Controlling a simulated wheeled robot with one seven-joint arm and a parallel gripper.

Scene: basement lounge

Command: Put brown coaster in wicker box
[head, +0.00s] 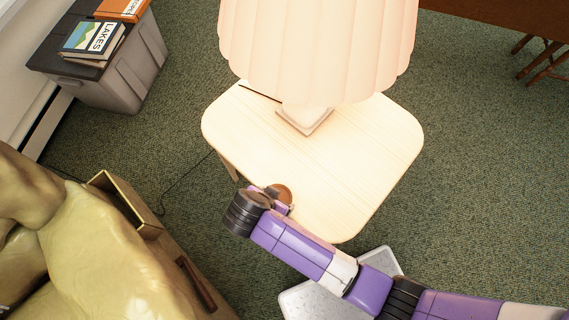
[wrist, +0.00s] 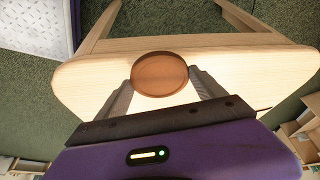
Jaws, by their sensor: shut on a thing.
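The brown coaster (head: 284,192) is a round disc at the near-left edge of the pale wooden side table (head: 350,155). In the wrist view the coaster (wrist: 160,74) sits between the two fingertips, with the tabletop behind it. My gripper (head: 277,195) is shut on the coaster, one finger on each side; in the wrist view the gripper (wrist: 161,80) shows both fingers touching its rim. I cannot tell whether the coaster is clear of the tabletop. A tan open-topped box (head: 127,204) is at the left by the sofa; its weave is too small to make out.
A large lamp (head: 318,50) stands on the table. A yellowish sofa (head: 95,260) fills the lower left. A grey bin (head: 120,75) with books on top stands at the upper left. A cable crosses the green carpet between table and sofa. A light metallic panel (head: 310,300) is below my arm.

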